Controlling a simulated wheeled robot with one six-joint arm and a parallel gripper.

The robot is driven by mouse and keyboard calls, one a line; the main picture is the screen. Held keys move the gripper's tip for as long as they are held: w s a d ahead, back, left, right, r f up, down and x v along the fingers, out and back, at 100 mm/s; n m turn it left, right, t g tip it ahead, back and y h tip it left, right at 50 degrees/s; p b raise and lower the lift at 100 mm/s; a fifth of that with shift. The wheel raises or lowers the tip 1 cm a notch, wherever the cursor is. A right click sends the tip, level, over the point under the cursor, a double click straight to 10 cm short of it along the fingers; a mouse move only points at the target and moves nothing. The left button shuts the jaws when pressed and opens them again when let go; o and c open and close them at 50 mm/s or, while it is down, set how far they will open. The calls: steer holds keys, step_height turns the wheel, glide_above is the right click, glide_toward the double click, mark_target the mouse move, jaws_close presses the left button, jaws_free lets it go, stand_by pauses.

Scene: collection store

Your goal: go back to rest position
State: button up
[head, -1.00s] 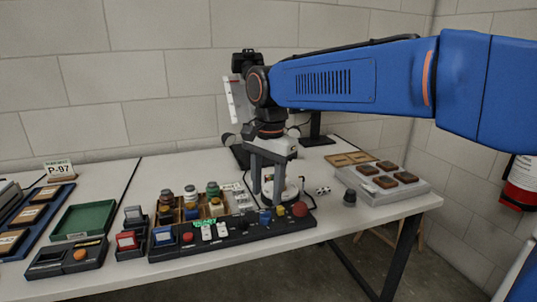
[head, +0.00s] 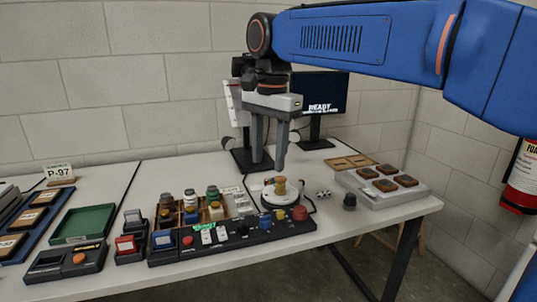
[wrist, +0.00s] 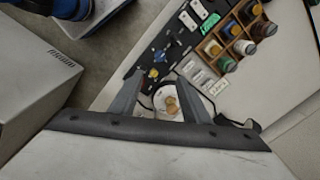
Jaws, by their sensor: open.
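My gripper (head: 268,165) hangs from the blue arm above the table, its two fingers apart and pointing down, with nothing between them. Below and just right of the fingertips in the head view stands a small round white device (head: 284,196) with a tan-brown piece (head: 281,184) on top. In the wrist view the white device (wrist: 165,99) with the tan piece (wrist: 172,105) shows between the open fingers (wrist: 160,90), apart from them.
A black control panel (head: 240,236) runs along the front edge. A wooden rack of jars (head: 184,216), a green tray (head: 83,223) and a grey block with brown pieces (head: 400,199) stand around. A monitor (head: 322,95) reads READY. A fire extinguisher (head: 521,180) hangs right.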

steer(key=s+d+f+n+t, duration=0.2)
steer(key=s+d+f+n, duration=0.2)
steer(key=s+d+f, duration=0.6)
steer(key=s+d+f+n+t, duration=0.2)
steer(key=s+d+f+n, duration=0.2)
steer(key=s+d+f, duration=0.6)
steer(key=d+f, duration=0.3)
steer(key=d, duration=0.3)
steer(key=shift+s+d+f, duration=0.2)
steer(key=shift+s+f, duration=0.05)
steer(key=shift+s, duration=0.15)
stand_by(0.4)
